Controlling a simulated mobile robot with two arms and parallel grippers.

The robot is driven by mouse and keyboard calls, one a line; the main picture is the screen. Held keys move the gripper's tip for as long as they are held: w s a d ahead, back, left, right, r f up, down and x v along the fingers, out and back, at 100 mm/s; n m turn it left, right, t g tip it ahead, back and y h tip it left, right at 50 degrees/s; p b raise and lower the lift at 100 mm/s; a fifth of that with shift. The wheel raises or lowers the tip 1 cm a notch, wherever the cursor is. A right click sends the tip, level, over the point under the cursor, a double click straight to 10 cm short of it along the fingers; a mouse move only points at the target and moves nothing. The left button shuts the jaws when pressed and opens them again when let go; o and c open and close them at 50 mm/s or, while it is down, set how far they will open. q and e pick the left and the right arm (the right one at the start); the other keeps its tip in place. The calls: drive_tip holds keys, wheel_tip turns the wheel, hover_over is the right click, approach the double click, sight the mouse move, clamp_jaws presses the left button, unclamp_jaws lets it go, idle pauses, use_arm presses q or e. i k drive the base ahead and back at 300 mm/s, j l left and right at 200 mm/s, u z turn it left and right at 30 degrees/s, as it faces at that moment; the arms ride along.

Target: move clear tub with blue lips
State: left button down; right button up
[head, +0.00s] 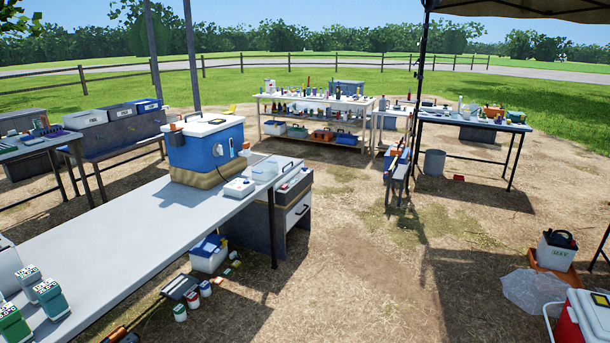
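A pale, clear-looking tub (208,262) with a blue lid stands on the ground beside the long grey table, in the lower middle of the head view. The lid looks raised or tilted, and I cannot tell whether it is fully seated. The table edge is close to the tub's left side. Neither of my grippers shows in this view.
A blue cooler (205,147) with a white lid stands on the long grey table (110,235). A dark tray (180,287) and small white jars (205,288) lie near the tub. A drawer cabinet (293,212) stands behind it. Open dirt lies to the right.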

sight(265, 170)
drive_tip(key=i, duration=2.5)
